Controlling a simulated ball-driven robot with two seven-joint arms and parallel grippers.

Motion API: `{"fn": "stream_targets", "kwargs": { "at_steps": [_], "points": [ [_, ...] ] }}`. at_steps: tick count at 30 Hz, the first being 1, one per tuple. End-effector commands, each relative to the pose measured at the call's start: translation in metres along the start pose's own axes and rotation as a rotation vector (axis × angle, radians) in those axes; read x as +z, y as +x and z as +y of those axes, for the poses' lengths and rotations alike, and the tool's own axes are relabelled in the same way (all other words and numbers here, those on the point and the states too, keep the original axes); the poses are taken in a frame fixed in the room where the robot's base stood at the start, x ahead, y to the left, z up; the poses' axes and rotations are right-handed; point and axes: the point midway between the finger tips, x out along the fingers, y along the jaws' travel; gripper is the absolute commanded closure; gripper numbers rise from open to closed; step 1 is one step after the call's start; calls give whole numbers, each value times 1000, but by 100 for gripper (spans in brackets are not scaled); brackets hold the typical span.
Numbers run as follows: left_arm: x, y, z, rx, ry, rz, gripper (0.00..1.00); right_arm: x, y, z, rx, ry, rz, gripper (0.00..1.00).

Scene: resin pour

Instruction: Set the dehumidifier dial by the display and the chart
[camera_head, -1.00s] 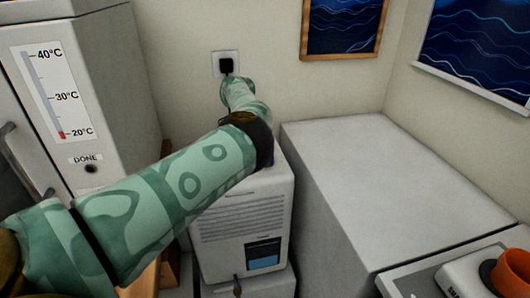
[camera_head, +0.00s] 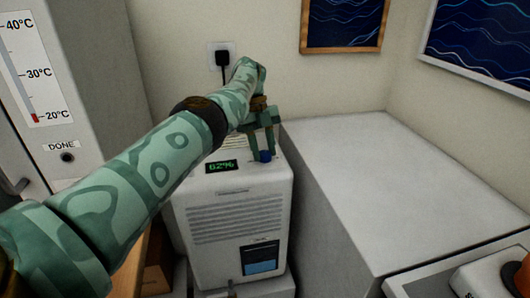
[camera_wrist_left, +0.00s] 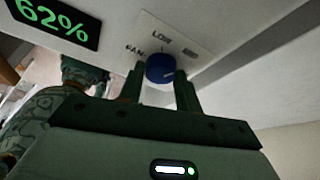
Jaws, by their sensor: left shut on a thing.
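The white dehumidifier (camera_head: 238,222) stands below the wall socket. Its display (camera_head: 221,167) reads 62% in green, and it also shows in the left wrist view (camera_wrist_left: 55,22). The blue dial (camera_wrist_left: 160,68) sits on top of the dehumidifier beside the display. A label around it shows LOW and part of another word; the rest is hidden or blurred. My left gripper (camera_head: 263,156) points down from above, its two fingers on either side of the dial and shut on it. My right gripper is not in view. I cannot make out a chart.
A tall cabinet with a temperature scale (camera_head: 38,75) and a DONE label (camera_head: 62,147) stands at the left. A large pale block (camera_head: 370,180) is close on the right of the dehumidifier. A black plug (camera_head: 222,58) is in the wall behind my arm.

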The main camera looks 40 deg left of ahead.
Motion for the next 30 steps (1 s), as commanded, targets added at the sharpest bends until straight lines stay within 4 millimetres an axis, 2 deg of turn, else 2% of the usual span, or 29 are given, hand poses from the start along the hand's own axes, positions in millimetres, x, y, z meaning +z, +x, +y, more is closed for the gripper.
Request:
{"fn": "stream_targets", "kwargs": {
  "at_steps": [20,21,22,30],
  "points": [
    [0,-1,0,21,53,-1,89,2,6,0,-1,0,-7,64],
    [0,-1,0,21,53,-1,55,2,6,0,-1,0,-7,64],
    [0,-1,0,21,53,-1,47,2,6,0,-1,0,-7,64],
    [0,-1,0,21,52,-1,45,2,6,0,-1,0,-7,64]
  ]
}}
